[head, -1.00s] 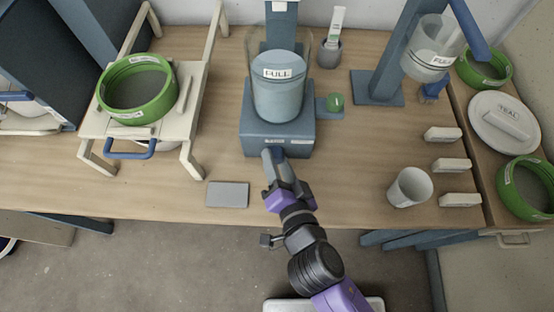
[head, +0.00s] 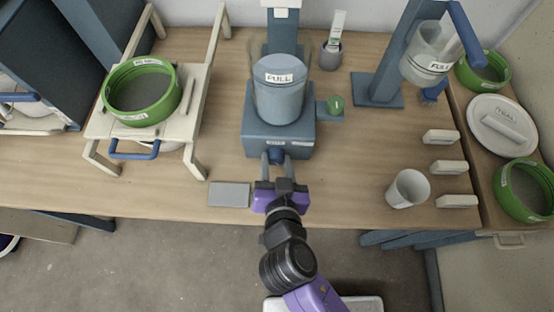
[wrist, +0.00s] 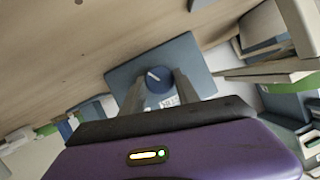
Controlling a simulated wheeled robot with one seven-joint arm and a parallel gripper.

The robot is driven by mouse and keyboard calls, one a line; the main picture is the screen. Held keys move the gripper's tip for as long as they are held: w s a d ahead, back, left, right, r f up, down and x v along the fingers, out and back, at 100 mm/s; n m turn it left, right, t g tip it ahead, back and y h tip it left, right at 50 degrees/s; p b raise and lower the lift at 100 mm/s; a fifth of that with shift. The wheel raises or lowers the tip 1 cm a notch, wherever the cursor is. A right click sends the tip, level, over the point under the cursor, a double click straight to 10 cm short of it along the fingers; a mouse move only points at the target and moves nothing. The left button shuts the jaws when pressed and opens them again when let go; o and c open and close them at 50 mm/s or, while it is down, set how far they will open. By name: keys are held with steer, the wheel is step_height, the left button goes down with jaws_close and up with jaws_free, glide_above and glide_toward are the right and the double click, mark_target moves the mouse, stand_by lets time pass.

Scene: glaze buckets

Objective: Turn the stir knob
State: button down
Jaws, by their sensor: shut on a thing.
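The stir knob (head: 277,156) is a round dark blue knob on the front of the blue-grey base (head: 290,140). A grey-blue bucket labelled FULL (head: 279,92) stands on that base. In the wrist view the knob (wrist: 158,80) shows a white pointer line, slanted toward the upper left. My gripper (head: 276,158) reaches over the table's front edge, with one finger on each side of the knob. My gripper (wrist: 160,86) is shut on the knob, its fingers reaching the knob's sides in the wrist view.
A grey plate (head: 229,195) lies left of my gripper. A white cup (head: 408,188) and three pale blocks are at the right. A cream stand (head: 196,130) holds a green-rimmed sieve (head: 171,105) at the left.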

steer(key=n+h, duration=0.2)
steer(key=n, duration=0.1)
steer(key=shift+a+r, duration=0.1)
steer(key=shift+a, duration=0.1)
steer(key=n+h, duration=0.2)
steer(key=n, duration=0.1)
steer(key=shift+a+h, duration=0.2)
steer(key=shift+h, duration=0.1)
steer(key=shift+a+f+n+t+h, duration=0.15)
steer(key=shift+n+h, duration=0.25)
steer(key=shift+n, duration=0.2)
steer(key=shift+d+f+n+t+h, duration=0.15)
steer(key=shift+n+h, duration=0.25)
steer(key=shift+n, duration=0.2)
steer(key=shift+a+n+t+h, duration=0.1)
steer(key=shift+n+t+h, duration=0.3)
steer(key=shift+n, duration=0.6)
steer(key=shift+a+n+t+h, duration=0.1)
steer(key=shift+n+h, duration=0.5)
steer(key=shift+n, duration=0.4)
steer(key=shift+f, duration=0.1)
steer(key=c, duration=0.9)
jaws_free()
steer(key=shift+s, duration=0.1)
steer(key=b+v, duration=0.1)
steer(key=v, duration=0.6)
steer(key=shift+s+a, duration=0.15)
steer(key=shift+s, duration=0.1)
